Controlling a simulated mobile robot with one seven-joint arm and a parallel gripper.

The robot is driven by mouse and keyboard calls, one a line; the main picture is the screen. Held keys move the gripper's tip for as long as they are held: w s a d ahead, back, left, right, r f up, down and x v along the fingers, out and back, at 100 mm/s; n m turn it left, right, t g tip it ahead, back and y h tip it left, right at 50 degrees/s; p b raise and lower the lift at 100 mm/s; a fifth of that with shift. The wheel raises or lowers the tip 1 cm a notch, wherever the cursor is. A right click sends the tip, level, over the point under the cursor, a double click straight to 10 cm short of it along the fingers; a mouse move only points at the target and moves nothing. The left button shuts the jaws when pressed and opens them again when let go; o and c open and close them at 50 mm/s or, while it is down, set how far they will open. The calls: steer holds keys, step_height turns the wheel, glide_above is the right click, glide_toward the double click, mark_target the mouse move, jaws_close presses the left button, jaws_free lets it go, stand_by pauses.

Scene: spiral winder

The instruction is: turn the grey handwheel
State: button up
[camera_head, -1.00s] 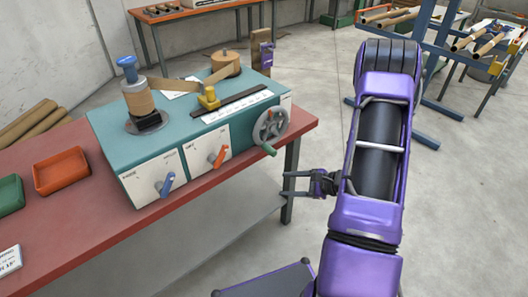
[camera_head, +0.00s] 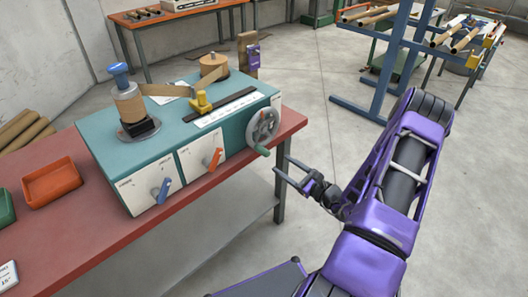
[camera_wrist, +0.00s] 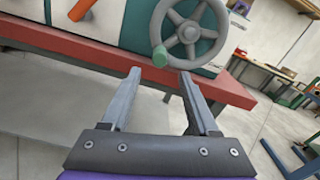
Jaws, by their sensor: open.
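The grey handwheel (camera_head: 264,127) is on the right end of the teal winder box (camera_head: 128,171). It has spokes and a green handle (camera_head: 262,151) at its lower edge. In the wrist view the handwheel (camera_wrist: 188,30) is at the top, beyond the fingers, with the green handle (camera_wrist: 160,56) at its lower left. My gripper (camera_head: 282,168) is open and empty, to the right of and below the handwheel. In the wrist view my gripper (camera_wrist: 161,82) has its two fingers apart, the green handle appearing just above the gap. No contact shows.
The red tabletop (camera_head: 75,237) carries the winder, with blue (camera_head: 163,190) and orange levers (camera_head: 213,159) on its front. An orange bin (camera_head: 51,183) stands at the left. A table leg (camera_head: 281,190) is near my gripper. Clear floor lies to the right.

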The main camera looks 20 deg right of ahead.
mark_target(268, 155)
steer(key=x, duration=1)
steer(key=shift+f, duration=0.1)
steer(key=shift+c, duration=0.2)
jaws_close()
stand_by(0.9)
